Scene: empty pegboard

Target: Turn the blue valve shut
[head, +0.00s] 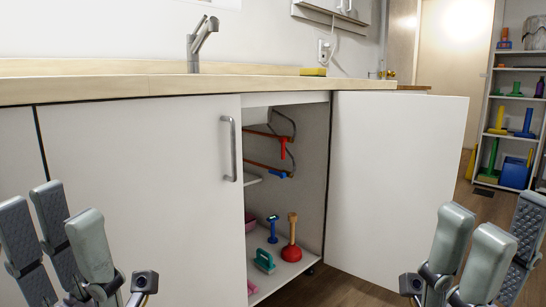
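The blue valve handle (278,174) is inside the open sink cabinet, on the lower copper pipe. It is small and lies roughly level, along the pipe's line. A red valve handle (284,148) hangs upright on the pipe above it. My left gripper (68,238) is at the lower left, in front of the closed cabinet door, with its fingers spread and nothing between them. My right gripper (503,238) is at the lower right, in front of the open door, also spread and empty. Both are well apart from the valve.
The open cabinet door (395,185) stands to the right of the opening; the closed door (140,190) borders it on the left. On the cabinet floor are a plunger (291,250), a blue tool (272,230) and a teal brush (265,261).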

